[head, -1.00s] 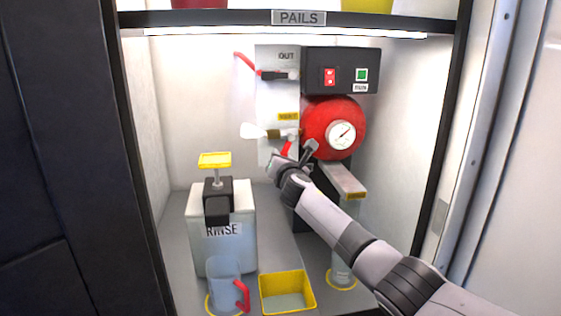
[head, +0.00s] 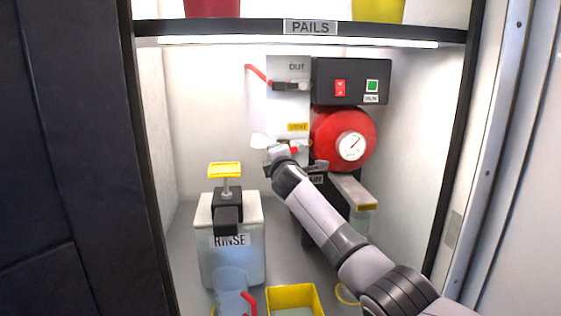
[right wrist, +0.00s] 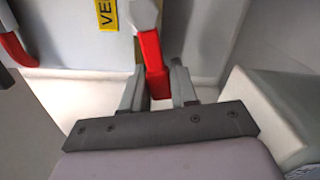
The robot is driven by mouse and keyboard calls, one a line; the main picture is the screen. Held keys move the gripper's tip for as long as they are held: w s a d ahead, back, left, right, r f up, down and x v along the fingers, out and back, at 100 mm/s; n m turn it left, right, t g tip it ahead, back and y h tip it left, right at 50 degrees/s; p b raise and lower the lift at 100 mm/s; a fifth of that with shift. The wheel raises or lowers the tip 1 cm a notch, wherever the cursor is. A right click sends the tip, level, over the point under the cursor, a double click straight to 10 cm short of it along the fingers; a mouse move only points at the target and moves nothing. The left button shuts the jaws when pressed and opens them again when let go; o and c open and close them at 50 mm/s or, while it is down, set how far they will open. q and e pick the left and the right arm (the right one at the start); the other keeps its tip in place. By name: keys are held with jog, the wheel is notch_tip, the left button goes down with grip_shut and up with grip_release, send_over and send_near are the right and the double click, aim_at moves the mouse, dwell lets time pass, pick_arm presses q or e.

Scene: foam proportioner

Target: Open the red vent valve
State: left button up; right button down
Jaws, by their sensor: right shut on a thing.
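The red vent valve handle (head: 294,149) shows in the head view below the yellow vent label (head: 298,127), partly hidden by my right gripper. In the right wrist view the red handle (right wrist: 152,62) extends from a pale valve body (right wrist: 143,14) down between the fingers. My right gripper (right wrist: 158,88) is shut on this handle, one finger on each side. In the head view my right gripper (head: 284,160) is in front of the valve, its fingers hard to make out. My left gripper is in neither view.
A red round housing with a gauge (head: 351,146) and a black switch box (head: 351,81) are right of the valve. The outlet's red lever (head: 256,73) is above left. A rinse tank (head: 233,262), a clear jug (head: 231,286) and a yellow tray (head: 294,297) stand below.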

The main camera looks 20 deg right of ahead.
jog(key=shift+a+r+m, duration=0.15)
jog(key=shift+r+m, duration=0.5)
jog(key=shift+m, duration=0.55)
jog(key=c, duration=1)
grip_release()
jog(key=shift+o, duration=0.2)
jog(key=p+v, duration=0.1)
jog(key=v, duration=0.6)
